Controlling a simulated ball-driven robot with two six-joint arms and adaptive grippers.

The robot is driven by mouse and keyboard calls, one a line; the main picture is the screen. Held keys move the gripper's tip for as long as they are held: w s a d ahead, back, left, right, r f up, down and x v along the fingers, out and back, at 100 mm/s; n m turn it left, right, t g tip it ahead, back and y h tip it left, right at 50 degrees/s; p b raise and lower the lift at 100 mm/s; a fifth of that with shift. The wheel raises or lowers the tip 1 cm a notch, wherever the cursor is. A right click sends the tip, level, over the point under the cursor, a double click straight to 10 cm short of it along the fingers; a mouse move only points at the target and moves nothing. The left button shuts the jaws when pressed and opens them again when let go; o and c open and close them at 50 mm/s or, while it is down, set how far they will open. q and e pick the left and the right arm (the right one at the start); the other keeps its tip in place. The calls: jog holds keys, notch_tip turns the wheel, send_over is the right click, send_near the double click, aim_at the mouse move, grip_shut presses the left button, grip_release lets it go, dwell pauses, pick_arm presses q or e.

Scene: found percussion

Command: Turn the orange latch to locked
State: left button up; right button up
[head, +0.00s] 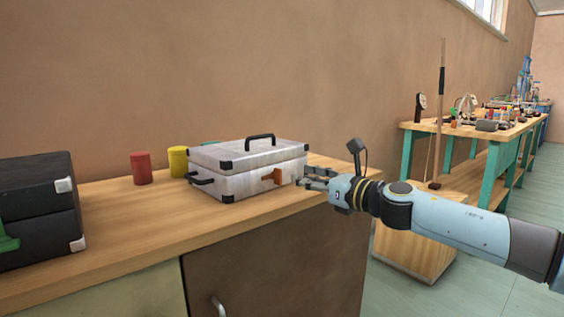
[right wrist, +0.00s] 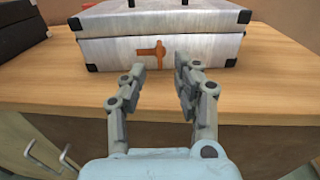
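The orange latch (head: 271,178) is on the front face of a closed silver case (head: 232,186) that sits on the wooden counter. My left gripper is not in view.
A black case (head: 38,210) stands at the left of the counter (head: 130,240), with a green thing beside it. A red cylinder (head: 141,168) and a yellow cylinder (head: 178,162) stand behind. The counter in front of the silver case is clear. A workbench (head: 450,129) stands at right.

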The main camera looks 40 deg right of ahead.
aim_at(281, 170)
jog(key=w, duration=0.1)
jog(key=w+p, duration=0.1)
jog(key=shift+w+a+r, duration=0.25)
jog(key=shift+w, duration=0.15)
jog(key=w, duration=0.2)
jog(key=w+p, duration=0.1)
jog(key=w, duration=0.1)
jog(key=shift+w+a+f, duration=0.1)
jog(key=shift+a+f, duration=0.1)
jog(key=shift+a, duration=0.15)
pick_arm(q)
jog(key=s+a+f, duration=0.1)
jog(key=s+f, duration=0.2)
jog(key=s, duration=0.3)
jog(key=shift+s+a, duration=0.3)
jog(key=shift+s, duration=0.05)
pick_arm(e)
jog(key=shift+w+a+f, duration=0.1)
jog(key=shift+w, duration=0.45)
grip_shut()
